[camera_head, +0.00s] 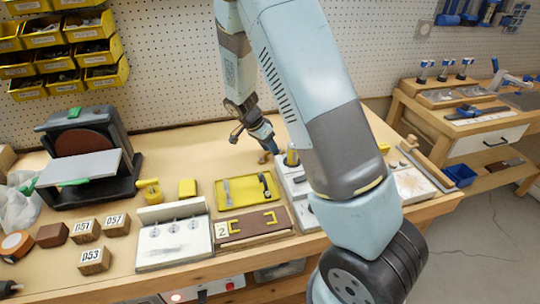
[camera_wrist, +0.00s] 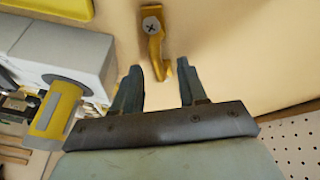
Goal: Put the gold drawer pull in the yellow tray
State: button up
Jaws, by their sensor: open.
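A gold drawer pull (camera_wrist: 153,38), hook-shaped with a screw head on it, lies on the wooden bench in the wrist view. In the head view a small gold piece of it (camera_head: 263,158) shows beside my gripper (camera_head: 273,149). In the wrist view my gripper (camera_wrist: 159,68) is open, and the pull's near end lies between its fingertips, with no clear contact. The yellow tray (camera_head: 244,196) lies left of and nearer than my gripper, holding a grey item and a black-handled item. A yellow edge, likely the tray's, shows in the wrist view (camera_wrist: 50,8).
A brown board marked 2 (camera_head: 252,226) with yellow pulls lies in front of the tray. A white block with a yellow-grey cylinder (camera_head: 292,155) stands close to my gripper. A sander (camera_head: 88,155) stands left. The pegboard wall (camera_head: 170,60) is behind.

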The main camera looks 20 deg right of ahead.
jog(key=shift+d+f, duration=0.2)
jog(key=shift+f, duration=0.3)
jog(key=shift+c, duration=0.4)
grip_shut()
